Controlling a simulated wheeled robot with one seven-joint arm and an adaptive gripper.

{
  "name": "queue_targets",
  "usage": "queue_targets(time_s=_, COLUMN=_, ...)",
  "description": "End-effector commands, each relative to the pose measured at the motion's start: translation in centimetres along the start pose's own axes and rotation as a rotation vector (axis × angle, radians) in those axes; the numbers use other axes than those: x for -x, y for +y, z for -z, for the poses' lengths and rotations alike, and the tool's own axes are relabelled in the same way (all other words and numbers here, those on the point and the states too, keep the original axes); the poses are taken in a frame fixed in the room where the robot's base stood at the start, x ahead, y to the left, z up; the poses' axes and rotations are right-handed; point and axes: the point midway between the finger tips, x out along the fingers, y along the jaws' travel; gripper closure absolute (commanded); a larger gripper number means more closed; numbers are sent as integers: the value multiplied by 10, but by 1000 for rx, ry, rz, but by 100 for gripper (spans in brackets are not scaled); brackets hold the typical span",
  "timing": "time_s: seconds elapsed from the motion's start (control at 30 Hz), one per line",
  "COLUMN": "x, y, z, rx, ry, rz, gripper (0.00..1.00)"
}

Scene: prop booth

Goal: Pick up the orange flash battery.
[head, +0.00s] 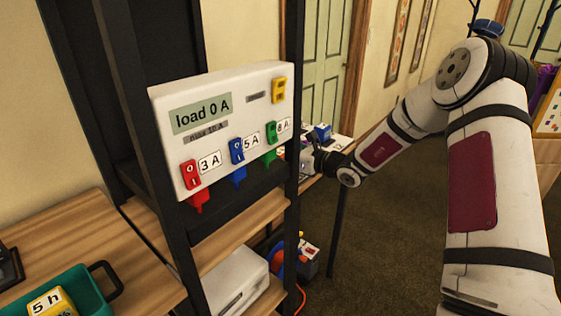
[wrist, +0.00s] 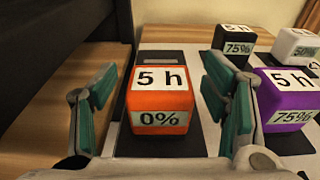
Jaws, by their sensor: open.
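The orange flash battery (wrist: 160,100) stands upright in the wrist view, with "5 h" on its top label and "0%" on its front label. My gripper (wrist: 158,84) is open, with one teal-padded finger on each side of the battery. Gaps show between the battery and both fingers, so it is not clamped. I cannot make out the orange battery clearly there.
Purple (wrist: 288,98), black (wrist: 234,45) and white (wrist: 294,48) batteries stand to the right, the purple one close to my right finger. A dark upright (wrist: 75,35) rises at left. A white load panel (head: 225,150) and a teal crate (head: 95,298) are nearer in the head view.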

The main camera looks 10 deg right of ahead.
Motion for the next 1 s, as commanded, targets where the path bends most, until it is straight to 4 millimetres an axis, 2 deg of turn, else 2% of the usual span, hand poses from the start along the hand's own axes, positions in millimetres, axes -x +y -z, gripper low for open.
queue_targets(time_s=0.27, x=-4, y=0, z=0, rx=0, ry=0, rz=1, gripper=32)
queue_targets(time_s=0.5, x=-3, y=0, z=0, rx=0, ry=0, rz=1, gripper=84)
queue_targets(time_s=0.57, x=-3, y=0, z=0, rx=0, ry=0, rz=1, gripper=96)
queue_targets(time_s=0.83, x=-3, y=0, z=-4, rx=2, ry=-2, rz=1, gripper=96)
queue_targets(time_s=1.0, x=0, y=0, z=-26, rx=5, ry=-3, rz=1, gripper=96)
